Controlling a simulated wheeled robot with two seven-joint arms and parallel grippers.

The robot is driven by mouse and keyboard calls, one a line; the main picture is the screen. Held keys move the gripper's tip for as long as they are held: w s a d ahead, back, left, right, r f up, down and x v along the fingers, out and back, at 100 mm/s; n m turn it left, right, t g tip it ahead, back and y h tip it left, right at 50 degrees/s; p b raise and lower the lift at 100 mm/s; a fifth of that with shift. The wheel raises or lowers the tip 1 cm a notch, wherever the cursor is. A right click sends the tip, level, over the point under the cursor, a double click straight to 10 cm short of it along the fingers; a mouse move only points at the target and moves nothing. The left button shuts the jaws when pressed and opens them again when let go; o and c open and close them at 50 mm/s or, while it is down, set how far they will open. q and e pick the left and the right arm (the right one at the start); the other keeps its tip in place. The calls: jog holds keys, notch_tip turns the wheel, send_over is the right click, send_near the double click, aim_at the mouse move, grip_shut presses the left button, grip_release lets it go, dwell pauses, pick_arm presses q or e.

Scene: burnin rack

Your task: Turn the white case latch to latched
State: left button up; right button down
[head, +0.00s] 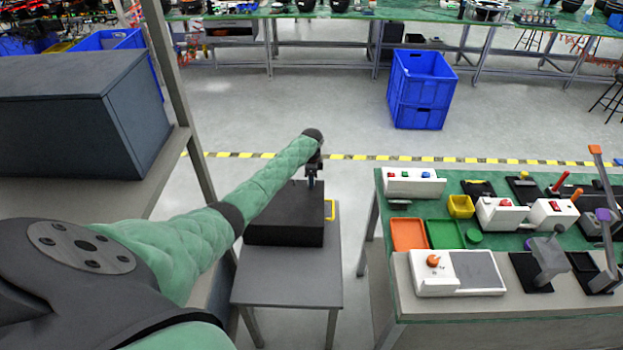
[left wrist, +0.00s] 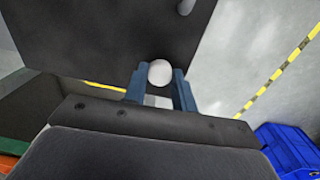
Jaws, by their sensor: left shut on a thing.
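A black case (head: 284,228) sits on a small grey table, with a yellow handle (head: 330,210) at its right side. My left arm reaches out over the case, and my left gripper (head: 312,184) points down at its far right part. In the left wrist view the left gripper (left wrist: 160,84) is shut on a round white latch knob (left wrist: 159,72), which stands against the dark case face (left wrist: 105,40). The latch's turn angle cannot be told. In the head view my gripper hides the latch. My right gripper is not in view.
The small grey table (head: 285,290) has bare room in front of the case. A workbench (head: 500,318) with several devices and trays stands at the right. A shelf with a dark grey box (head: 60,125) is at the left. Blue crates (head: 420,90) stand on the floor beyond.

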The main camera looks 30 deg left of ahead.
pick_arm(q)
jog(key=shift+n, duration=0.7)
jog(key=o, duration=1)
jog(key=shift+r, duration=0.1)
notch_tip(320, 180, up, 3)
jog(key=shift+w+a+f+b, duration=0.1)
jog(key=shift+w+f+b, duration=0.05)
jog(key=shift+b, duration=0.4)
notch_tip(320, 180, up, 4)
jog(key=shift+f+b, duration=0.2)
jog(key=shift+b, duration=0.45)
jog(key=shift+r, duration=0.65)
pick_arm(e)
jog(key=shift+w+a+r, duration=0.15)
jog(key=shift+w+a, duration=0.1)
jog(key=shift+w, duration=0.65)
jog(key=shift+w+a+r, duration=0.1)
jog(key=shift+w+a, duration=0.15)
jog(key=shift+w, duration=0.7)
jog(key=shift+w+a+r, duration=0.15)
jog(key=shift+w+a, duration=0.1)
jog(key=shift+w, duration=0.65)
